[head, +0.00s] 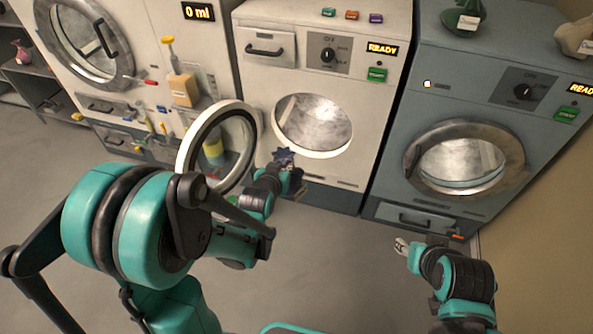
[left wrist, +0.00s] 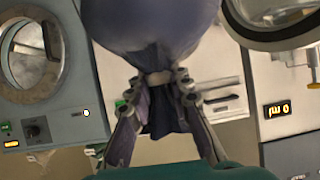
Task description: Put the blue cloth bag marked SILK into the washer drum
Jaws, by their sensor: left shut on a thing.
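A blue cloth bag (left wrist: 160,28) hangs in my left gripper (left wrist: 160,86), which is shut on its tied neck. Its SILK mark does not show. In the head view a dark blue ruffled part of the bag (head: 283,156) shows at the tip of my left gripper (head: 284,172), in front of the white middle washer (head: 266,88). The washer's round drum opening (head: 313,123) looks empty, and the bag is outside it, at its lower left. The round door (head: 184,150) stands open to the left. My right gripper (head: 402,246) is low at the right, apart from everything; its jaws are too small to judge.
A blue-grey washer (head: 400,150) with a shut round door stands at the right. Another white machine (head: 150,20) with bottles and a box on its front stands at the left. Small coloured blocks (head: 351,15) lie on the middle washer. The floor in front is clear.

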